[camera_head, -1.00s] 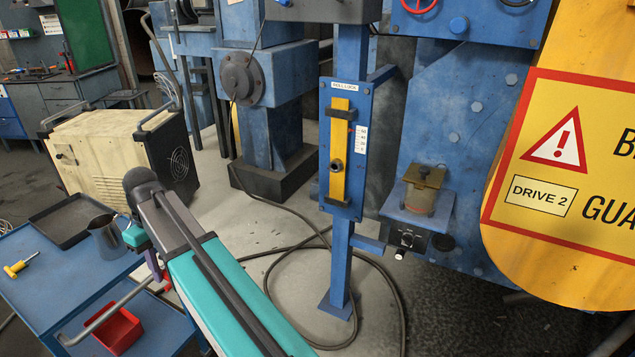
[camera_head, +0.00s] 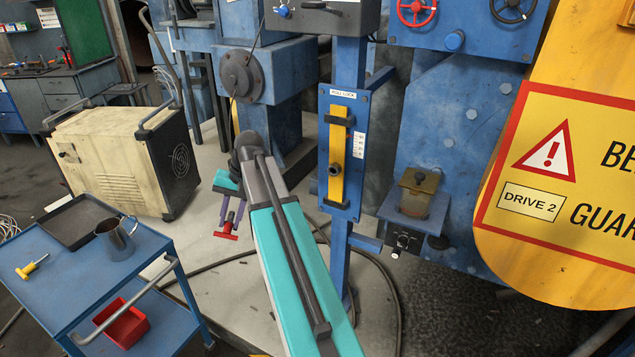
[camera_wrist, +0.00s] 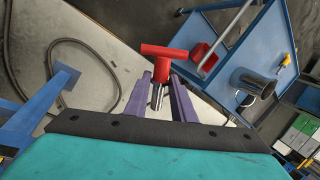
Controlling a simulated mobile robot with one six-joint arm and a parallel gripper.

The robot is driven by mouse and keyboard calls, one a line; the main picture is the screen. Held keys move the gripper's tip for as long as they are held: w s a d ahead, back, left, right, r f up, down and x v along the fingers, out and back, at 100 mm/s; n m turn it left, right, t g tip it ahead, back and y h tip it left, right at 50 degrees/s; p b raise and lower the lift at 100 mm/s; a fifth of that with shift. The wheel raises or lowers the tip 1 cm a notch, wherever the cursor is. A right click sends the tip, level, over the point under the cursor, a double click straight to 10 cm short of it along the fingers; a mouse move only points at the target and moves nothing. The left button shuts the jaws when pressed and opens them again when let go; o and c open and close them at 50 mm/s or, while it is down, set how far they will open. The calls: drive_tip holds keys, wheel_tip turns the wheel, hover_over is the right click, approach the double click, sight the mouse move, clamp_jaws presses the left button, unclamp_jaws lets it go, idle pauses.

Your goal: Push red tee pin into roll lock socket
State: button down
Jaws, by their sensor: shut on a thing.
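My gripper (camera_head: 233,217) is shut on the red tee pin (camera_head: 226,235), held in the air between the blue cart and the roll lock post. In the wrist view the pin (camera_wrist: 164,53) shows its red crossbar beyond the purple fingers (camera_wrist: 161,100) and a metal shank between them. The roll lock panel (camera_head: 357,98) is a blue plate on a blue post with a yellow bar (camera_head: 338,151). The dark round socket (camera_head: 334,169) sits low on that bar, to the right of my gripper and apart from it.
A blue cart (camera_head: 160,262) at the left holds a black tray (camera_head: 72,224), a metal jug (camera_head: 116,238) and a yellow-handled tool (camera_head: 32,266). A red bin (camera_head: 122,328) is on its lower shelf. A cable (camera_head: 215,265) lies on the floor. A yellow guard (camera_head: 570,70) stands at right.

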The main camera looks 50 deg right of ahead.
sight(335, 168)
drive_tip(key=s+d+r+m+t+p, duration=0.1)
drive_tip(key=s+d+r+m+p, duration=0.1)
drive_tip(key=s+d, duration=0.2)
drive_tip(key=s+d+r+m+t+p, duration=0.1)
drive_tip(key=s+d, duration=0.3)
drive_tip(key=d, duration=0.7)
drive_tip(key=s+d+r+m+t+p, duration=0.1)
drive_tip(key=s+d+r+m+p, duration=0.1)
drive_tip(key=s+d, duration=0.3)
drive_tip(key=d+r, duration=0.1)
drive_tip(key=d, duration=0.2)
drive_tip(key=shift+m+p, duration=0.3)
drive_tip(key=shift+m, duration=0.1)
drive_tip(key=shift+r+p, duration=0.2)
drive_tip(key=shift+p, duration=0.1)
drive_tip(key=shift+w+d, duration=0.3)
drive_tip(key=shift+d, duration=0.6)
drive_tip(key=shift+w+d, duration=0.3)
drive_tip(key=shift+d, duration=0.65)
drive_tip(key=shift+w+d, duration=0.3)
drive_tip(key=shift+d, duration=0.6)
drive_tip(key=shift+w+d+p, duration=0.2)
drive_tip(key=shift+w+d, duration=0.05)
drive_tip(key=shift+d, duration=0.6)
drive_tip(key=shift+w+d+p, duration=0.15)
drive_tip(key=shift+w+d, duration=0.15)
drive_tip(key=shift+d, duration=0.55)
drive_tip(key=shift+w+d+p, duration=0.2)
drive_tip(key=shift+w+d, duration=0.05)
drive_tip(key=shift+d, duration=0.6)
